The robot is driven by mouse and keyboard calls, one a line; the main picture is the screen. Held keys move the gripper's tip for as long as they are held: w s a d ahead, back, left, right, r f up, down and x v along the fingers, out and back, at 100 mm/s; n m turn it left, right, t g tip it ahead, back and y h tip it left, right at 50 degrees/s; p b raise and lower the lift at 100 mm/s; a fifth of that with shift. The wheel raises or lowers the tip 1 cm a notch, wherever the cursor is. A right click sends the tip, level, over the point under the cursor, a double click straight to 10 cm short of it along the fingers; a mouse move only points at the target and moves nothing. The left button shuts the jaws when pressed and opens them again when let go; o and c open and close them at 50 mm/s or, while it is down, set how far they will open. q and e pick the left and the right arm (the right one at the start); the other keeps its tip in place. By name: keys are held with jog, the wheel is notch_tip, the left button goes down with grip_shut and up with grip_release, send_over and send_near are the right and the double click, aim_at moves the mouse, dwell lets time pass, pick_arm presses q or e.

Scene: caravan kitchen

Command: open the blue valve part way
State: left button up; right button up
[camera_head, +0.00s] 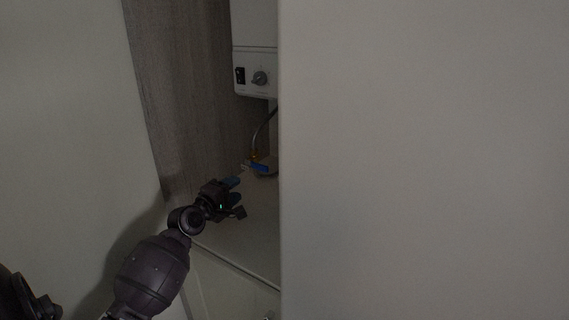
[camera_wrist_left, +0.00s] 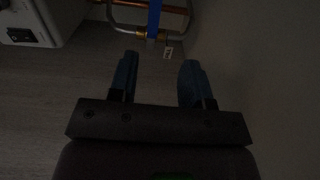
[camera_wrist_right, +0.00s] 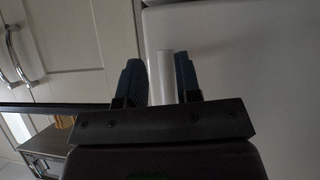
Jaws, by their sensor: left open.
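The blue valve handle (camera_head: 258,168) is a small lever on brass fittings at the back of the cupboard, under a white box. In the left wrist view the blue handle (camera_wrist_left: 154,18) stands upright at the top, ahead of the fingertips. My left gripper (camera_head: 238,190) is open and empty, short of the handle and below left of it; its fingers also show (camera_wrist_left: 160,72), apart from the handle. My right gripper (camera_wrist_right: 160,75) shows only in its wrist view, with a white bar (camera_wrist_right: 166,78) between its fingers. Whether it grips the bar is unclear.
A white box with a knob (camera_head: 258,78) hangs above the valve. A large pale panel (camera_head: 420,160) hides everything to the right. A grey wood wall (camera_head: 180,90) stands to the left. Copper pipes (camera_wrist_left: 180,9) and a white tag (camera_wrist_left: 168,52) are by the handle.

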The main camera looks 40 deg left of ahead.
aim_at(260, 169)
pick_arm(q)
jog(key=w, duration=0.7)
jog(key=shift+a+r+b, duration=0.3)
jog(key=shift+a+b, duration=0.05)
jog(key=shift+a, duration=0.05)
jog(key=w, duration=0.3)
jog(key=shift+w+a, duration=0.15)
jog(key=shift+w, duration=0.05)
jog(key=shift+w+b, duration=0.3)
jog(key=shift+w, duration=0.3)
pick_arm(e)
jog(key=shift+w+d+f, duration=0.15)
jog(key=shift+d+f, duration=0.15)
jog(key=shift+f, duration=0.15)
pick_arm(q)
jog(key=shift+c, duration=0.2)
grip_shut()
pick_arm(e)
jog(key=shift+s+f, duration=0.1)
jog(key=shift+s, duration=0.15)
